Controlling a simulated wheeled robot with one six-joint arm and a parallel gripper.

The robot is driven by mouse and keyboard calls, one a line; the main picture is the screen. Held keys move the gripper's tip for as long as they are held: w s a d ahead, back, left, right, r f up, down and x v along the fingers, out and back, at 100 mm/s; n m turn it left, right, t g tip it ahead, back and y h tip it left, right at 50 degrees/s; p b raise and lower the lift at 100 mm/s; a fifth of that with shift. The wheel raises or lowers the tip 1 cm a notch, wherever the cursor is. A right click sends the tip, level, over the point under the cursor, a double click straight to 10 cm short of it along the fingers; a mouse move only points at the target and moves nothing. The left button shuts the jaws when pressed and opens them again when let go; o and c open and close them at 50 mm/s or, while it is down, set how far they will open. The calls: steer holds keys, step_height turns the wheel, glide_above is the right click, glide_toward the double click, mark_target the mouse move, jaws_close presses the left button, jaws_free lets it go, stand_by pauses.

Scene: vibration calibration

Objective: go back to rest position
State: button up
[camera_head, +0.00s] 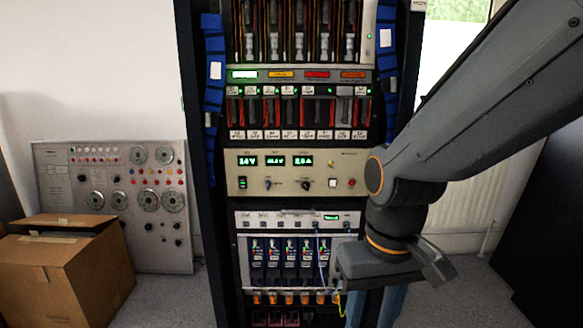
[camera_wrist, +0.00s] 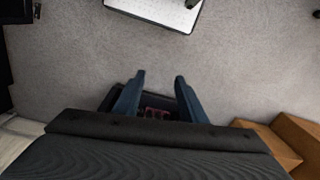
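My gripper (camera_head: 374,308) hangs pointing down at the lower right front of the equipment rack (camera_head: 297,203), with its blue fingers running out of the bottom of the head view. In the wrist view my gripper (camera_wrist: 160,77) has its two blue fingers well apart. Nothing is held between the fingertips; grey floor shows there. A dark part with reddish items (camera_wrist: 154,113) shows farther back between the fingers. My arm comes in from the upper right and bends down in front of the rack's right side.
The rack has a beige power unit (camera_head: 297,172) with green displays and, below it, a white module (camera_head: 298,222) with thin cables. A cardboard box (camera_head: 70,272) and a grey control panel (camera_head: 118,205) stand on the left. Grey carpet (camera_wrist: 90,60) is clear ahead of the fingers.

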steer(key=d+r+m+p, duration=0.2)
steer(key=d+r+p, duration=0.4)
steer(key=p, duration=0.5)
steer(key=shift+s+d+h, duration=0.2)
steer(key=shift+d+h, duration=0.1)
steer(key=shift+d, duration=0.1)
steer(key=shift+r, duration=0.1)
stand_by(0.9)
